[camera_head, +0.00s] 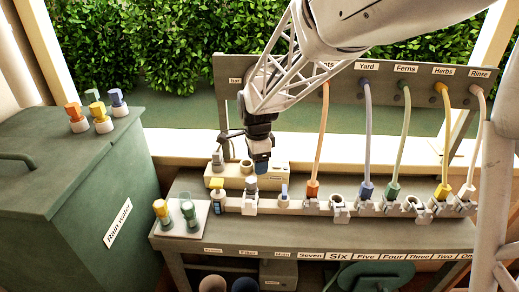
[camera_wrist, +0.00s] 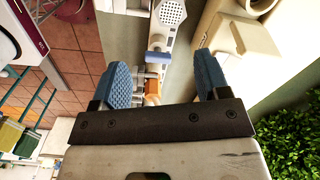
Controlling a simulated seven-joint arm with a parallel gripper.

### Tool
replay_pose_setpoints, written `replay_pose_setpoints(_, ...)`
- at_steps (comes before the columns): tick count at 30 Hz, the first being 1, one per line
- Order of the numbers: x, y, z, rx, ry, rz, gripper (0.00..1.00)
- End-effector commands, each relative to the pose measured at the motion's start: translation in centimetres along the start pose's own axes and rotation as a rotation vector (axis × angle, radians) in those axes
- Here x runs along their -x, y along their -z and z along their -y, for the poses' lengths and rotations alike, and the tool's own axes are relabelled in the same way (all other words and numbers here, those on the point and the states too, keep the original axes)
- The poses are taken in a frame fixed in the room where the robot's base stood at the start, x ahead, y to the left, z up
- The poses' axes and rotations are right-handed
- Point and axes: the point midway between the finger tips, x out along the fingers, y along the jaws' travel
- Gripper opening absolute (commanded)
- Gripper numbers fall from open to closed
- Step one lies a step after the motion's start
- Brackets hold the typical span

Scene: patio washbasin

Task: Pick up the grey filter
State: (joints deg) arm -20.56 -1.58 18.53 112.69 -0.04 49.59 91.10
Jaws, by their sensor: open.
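The likely grey filter (camera_head: 251,185) is a grey piece standing upright in the rail, in line with a label that seems to read "Filter". In the wrist view, a pale grey piece with a perforated round face (camera_wrist: 172,13), probably this filter, is at the top edge and partly cut off. My gripper (camera_head: 262,166) hangs pointing down, above and behind the rail, close to this piece. In the wrist view its two blue fingers (camera_wrist: 156,75) are spread apart, with nothing held between them. The filter's lower part is hidden in its seat.
A beige block (camera_head: 275,175) stands behind the rail, with another grey piece (camera_head: 216,161) in it. A yellow-topped piece (camera_head: 217,188) and a blue-handled valve (camera_head: 284,193) flank the filter. Hoses, such as the orange one (camera_head: 321,130), rise at right. A green tank (camera_head: 75,180) stands left.

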Motion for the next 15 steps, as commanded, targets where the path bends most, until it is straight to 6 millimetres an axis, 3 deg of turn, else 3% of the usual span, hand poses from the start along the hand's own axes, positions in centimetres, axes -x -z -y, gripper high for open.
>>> replay_pose_setpoints(6,-1.7,-1.5,1.8,-0.069,-0.014,0.000,0.69)
replay_pose_setpoints(15,-1.8,-1.6,2.0,-0.079,-0.014,0.000,0.69)
